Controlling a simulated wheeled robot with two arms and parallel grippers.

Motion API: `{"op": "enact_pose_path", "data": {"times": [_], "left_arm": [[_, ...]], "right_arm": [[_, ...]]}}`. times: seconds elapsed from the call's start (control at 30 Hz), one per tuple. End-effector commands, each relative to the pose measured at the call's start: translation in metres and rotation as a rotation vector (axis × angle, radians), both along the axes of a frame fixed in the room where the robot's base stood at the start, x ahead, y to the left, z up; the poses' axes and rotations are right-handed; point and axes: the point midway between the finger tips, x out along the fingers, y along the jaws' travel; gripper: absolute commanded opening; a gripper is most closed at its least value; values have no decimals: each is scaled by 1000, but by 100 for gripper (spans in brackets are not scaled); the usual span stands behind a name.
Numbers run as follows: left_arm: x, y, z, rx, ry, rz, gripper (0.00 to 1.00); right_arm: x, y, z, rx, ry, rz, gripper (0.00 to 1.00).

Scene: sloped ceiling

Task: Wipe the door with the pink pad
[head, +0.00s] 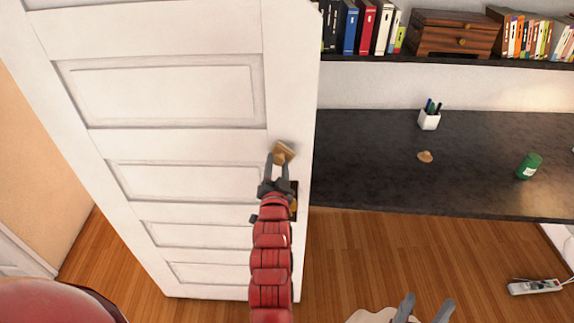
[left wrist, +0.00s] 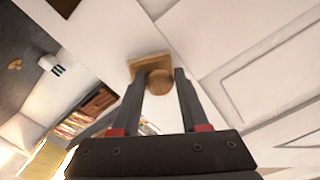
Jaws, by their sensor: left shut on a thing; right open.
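The white panelled door (head: 190,145) fills the left half of the head view and also shows in the left wrist view (left wrist: 230,40). My left gripper (head: 280,163) is shut on the round knob of a small pad (head: 285,149), which looks tan-brown rather than pink. In the left wrist view the pad (left wrist: 150,62) lies flat-on to the door, its knob between the fingertips of my left gripper (left wrist: 159,84). It looks to be at or very near the door's surface; exact contact cannot be told. My right gripper (head: 427,306) is open and empty at the bottom edge.
A dark counter (head: 370,165) right of the door holds a white pen cup (head: 429,120), a brown lump (head: 425,156) and a green jar (head: 528,166). Books and a wooden box (head: 455,35) stand on the shelf above. A power strip (head: 535,287) lies on the wooden floor.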

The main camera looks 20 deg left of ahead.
Motion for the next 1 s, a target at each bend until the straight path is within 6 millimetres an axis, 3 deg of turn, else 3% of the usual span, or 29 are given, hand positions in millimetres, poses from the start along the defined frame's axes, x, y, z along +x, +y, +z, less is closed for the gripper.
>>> {"op": "enact_pose_path", "data": {"times": [0.5,1.0], "left_arm": [[-5,7,-1,0,3,-3,0],[-55,-6,0,1,2,-5,0]], "right_arm": [[0,0,-1,0,0,0,62],[0,0,11,0,0,0,62]]}}
